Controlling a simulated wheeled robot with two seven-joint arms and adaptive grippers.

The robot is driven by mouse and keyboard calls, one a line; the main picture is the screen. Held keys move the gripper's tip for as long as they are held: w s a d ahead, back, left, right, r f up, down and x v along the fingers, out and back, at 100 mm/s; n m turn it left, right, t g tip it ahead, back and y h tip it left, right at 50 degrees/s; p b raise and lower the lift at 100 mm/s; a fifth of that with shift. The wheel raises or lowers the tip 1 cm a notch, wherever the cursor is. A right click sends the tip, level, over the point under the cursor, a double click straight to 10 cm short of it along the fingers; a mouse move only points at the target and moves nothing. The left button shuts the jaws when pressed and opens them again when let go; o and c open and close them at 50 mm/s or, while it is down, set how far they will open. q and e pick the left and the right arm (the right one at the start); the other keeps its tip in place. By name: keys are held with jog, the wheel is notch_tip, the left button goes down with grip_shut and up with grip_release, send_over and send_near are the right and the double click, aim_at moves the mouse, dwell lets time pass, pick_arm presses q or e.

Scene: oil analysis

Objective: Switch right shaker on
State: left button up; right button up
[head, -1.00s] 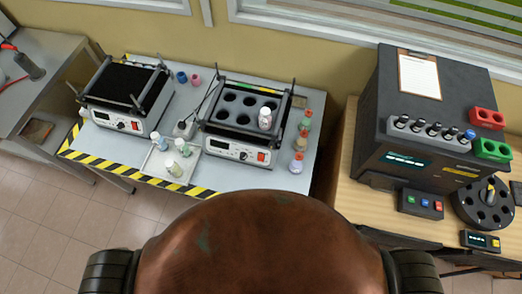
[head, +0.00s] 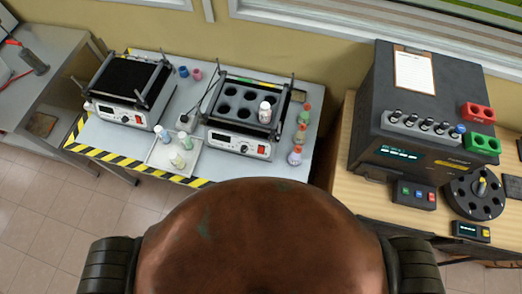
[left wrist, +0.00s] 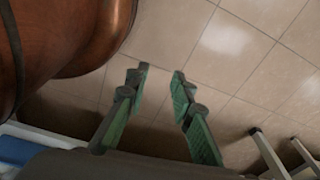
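The right shaker (head: 238,138) stands on the grey table with yellow-black edging, in the head view. It has a dark holed tray on top with one white-capped bottle (head: 265,111) in it. Its front panel has a dark display, a knob and a red switch (head: 262,150). The left shaker (head: 124,113) has a flat black top and its own red switch. My left gripper (left wrist: 159,75) shows in the left wrist view, its two green-padded fingers apart and empty above the floor. It is far from the shaker. My right gripper is not in view.
A shallow tray (head: 152,160) with bottles sits in front, between the shakers. Several bottles stand along the right shaker's right side. On the right, a wooden table (head: 343,205) bears a large dark machine (head: 400,150) and a round holder (head: 474,207). Tiled floor is clear on the left.

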pick_arm(q)
jog(key=shift+s, duration=0.65)
jog(key=shift+c, duration=0.7)
jog(key=shift+s, duration=0.4)
jog(key=shift+c, duration=0.8)
jog(key=shift+s, duration=0.15)
jog(key=shift+c, duration=0.8)
jog(key=shift+w, duration=0.35)
grip_shut()
jog(key=shift+w, duration=0.55)
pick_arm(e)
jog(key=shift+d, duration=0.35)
pick_arm(q)
jog(key=shift+s+a, duration=0.15)
jog(key=shift+s, duration=0.2)
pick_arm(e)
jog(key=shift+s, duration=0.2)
pick_arm(q)
jog(key=shift+f, duration=0.1)
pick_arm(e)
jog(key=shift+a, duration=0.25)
